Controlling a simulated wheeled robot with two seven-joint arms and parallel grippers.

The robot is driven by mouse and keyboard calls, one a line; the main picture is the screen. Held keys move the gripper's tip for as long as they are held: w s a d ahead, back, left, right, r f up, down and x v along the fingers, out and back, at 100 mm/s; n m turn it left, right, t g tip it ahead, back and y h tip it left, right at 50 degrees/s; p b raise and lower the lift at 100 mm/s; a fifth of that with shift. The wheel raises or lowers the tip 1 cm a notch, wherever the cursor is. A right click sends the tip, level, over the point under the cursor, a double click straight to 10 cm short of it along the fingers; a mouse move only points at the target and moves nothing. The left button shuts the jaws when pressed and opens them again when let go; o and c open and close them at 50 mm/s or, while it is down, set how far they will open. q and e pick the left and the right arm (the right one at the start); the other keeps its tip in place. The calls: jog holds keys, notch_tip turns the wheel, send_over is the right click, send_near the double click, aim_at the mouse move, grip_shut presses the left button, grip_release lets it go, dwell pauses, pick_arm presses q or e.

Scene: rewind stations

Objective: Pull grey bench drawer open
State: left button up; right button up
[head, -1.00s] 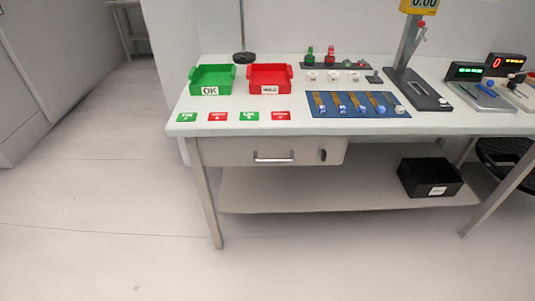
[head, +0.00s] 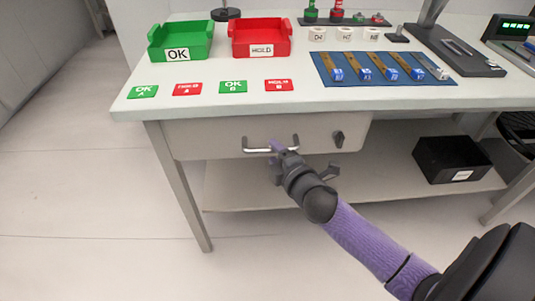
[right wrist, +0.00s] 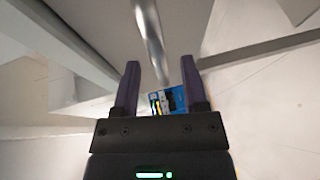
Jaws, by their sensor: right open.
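The grey bench drawer (head: 200,140) sits under the tabletop, its front looking flush with the bench and no opening showing. Its metal bar handle (head: 256,150) is on the front, with a dark lock knob to the right. My right gripper (head: 277,153) is at the right part of the handle, its arm coming from the lower right. In the right wrist view, the two purple fingers of the gripper (right wrist: 161,70) are apart, and the handle bar (right wrist: 150,35) runs down between them. Contact cannot be told. My left gripper is out of view.
On the bench (head: 150,107) stand a green OK tray (head: 178,55), a red HOLD tray (head: 262,50) and a blue mat (head: 330,77) with several parts. A black bin (head: 450,172) sits on the lower shelf. The floor at left is clear.

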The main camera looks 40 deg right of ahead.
jog(key=shift+x, duration=1.05)
grip_shut()
dwell(0.5)
